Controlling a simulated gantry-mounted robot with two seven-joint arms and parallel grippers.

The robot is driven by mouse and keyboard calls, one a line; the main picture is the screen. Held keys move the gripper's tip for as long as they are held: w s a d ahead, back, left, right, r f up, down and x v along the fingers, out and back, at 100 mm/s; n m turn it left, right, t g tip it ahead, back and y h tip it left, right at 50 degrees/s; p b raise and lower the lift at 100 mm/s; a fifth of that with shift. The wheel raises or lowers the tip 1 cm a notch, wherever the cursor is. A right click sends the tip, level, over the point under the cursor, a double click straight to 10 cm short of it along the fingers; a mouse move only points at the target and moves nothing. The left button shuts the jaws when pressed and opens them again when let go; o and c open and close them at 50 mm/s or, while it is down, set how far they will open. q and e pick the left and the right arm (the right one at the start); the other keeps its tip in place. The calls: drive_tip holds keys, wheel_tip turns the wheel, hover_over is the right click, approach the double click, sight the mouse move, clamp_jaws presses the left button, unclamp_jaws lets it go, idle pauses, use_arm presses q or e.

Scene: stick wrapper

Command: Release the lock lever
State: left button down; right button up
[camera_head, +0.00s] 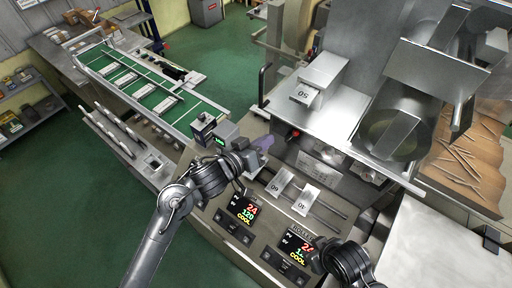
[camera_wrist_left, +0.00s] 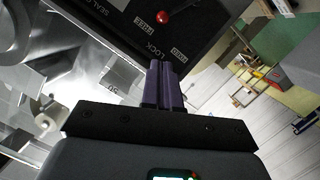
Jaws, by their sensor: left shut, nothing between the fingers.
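The lock lever shows as a small red ball knob (camera_wrist_left: 163,17) on a dark panel at the top of the left wrist view. Small white labels, one reading LOCK, lie around it. In the head view the red knob (camera_head: 293,133) is on the machine's front under the steel shelf. My left gripper (camera_head: 263,143) is just left of the knob. Its two purple fingers (camera_wrist_left: 162,68) are together with nothing between them, pointing toward the panel. In the wrist view the knob appears beyond the fingertips, apart from them. Only part of my right arm shows at bottom right; its gripper is hidden.
The steel shelf (camera_head: 335,108) juts out close to the knob. Below are metal bars with numbered blocks (camera_head: 306,200) and two lit temperature displays (camera_head: 243,209). A green conveyor (camera_head: 155,95) stands at left. A white worktop (camera_head: 440,250) is at right.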

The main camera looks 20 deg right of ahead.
use_arm(q)
drive_tip(key=shift+v, duration=1.6)
drive_tip(key=shift+f, duration=0.1)
